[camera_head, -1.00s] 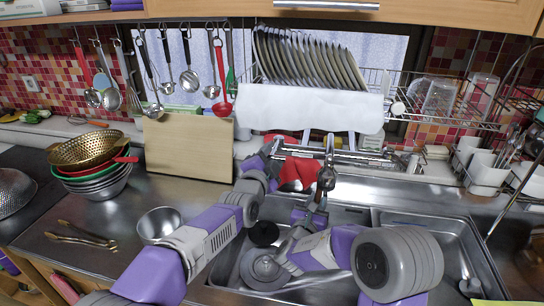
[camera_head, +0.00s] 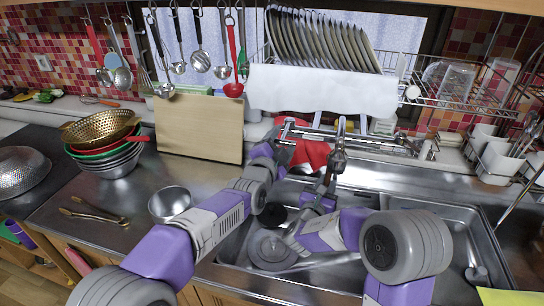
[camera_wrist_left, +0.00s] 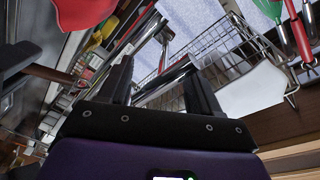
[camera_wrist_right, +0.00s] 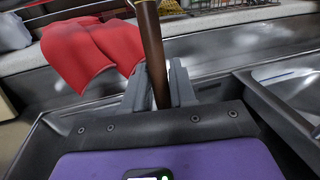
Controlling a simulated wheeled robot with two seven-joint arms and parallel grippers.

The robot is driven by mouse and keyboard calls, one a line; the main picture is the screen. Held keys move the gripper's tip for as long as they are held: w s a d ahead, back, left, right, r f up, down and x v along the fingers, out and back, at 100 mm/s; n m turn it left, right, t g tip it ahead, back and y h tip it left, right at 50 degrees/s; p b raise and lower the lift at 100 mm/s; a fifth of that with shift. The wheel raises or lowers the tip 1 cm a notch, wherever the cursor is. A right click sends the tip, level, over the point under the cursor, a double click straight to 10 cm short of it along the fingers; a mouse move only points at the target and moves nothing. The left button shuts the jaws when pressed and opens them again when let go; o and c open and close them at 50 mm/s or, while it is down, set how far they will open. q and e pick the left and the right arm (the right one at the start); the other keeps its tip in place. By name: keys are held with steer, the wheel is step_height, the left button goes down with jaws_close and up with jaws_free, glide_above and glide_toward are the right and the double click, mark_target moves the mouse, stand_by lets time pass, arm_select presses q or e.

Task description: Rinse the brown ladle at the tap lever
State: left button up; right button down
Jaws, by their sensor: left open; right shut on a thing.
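The brown ladle's handle (camera_wrist_right: 150,45) stands between the fingers of my right gripper (camera_wrist_right: 157,88), which is shut on it. In the head view, the dark round end (camera_head: 338,160) above my right gripper (camera_head: 327,188) looks like its bowl, near the tap and above the sink. The chrome tap (camera_head: 330,133) runs along the sink's back edge. My left gripper (camera_head: 284,142) is open at the tap's left end. In the left wrist view, a chrome bar (camera_wrist_left: 166,78) shows by its fingers (camera_wrist_left: 158,80); contact is unclear.
The sink (camera_head: 440,225) lies below my arms. A red cloth (camera_head: 312,153) is behind them. A dish rack (camera_head: 440,100) and hanging utensils (camera_head: 198,58) are above. A small metal bowl (camera_head: 170,202), tongs (camera_head: 95,214) and stacked colanders (camera_head: 105,150) stand on the left counter.

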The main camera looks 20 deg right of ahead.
arm_select(q)
steer(key=v, duration=1.1)
steer(key=shift+f+b, duration=0.3)
arm_select(e)
steer(key=s+a, duration=0.3)
steer(key=a, duration=0.4)
steer(key=shift+s+a, duration=0.15)
steer(key=shift+s, duration=0.05)
stand_by(1.2)
arm_select(q)
steer(key=shift+r+p, duration=1.55)
arm_select(e)
steer(key=s+a+r, duration=0.2)
steer(key=a+r, duration=0.2)
steer(key=shift+a, duration=0.25)
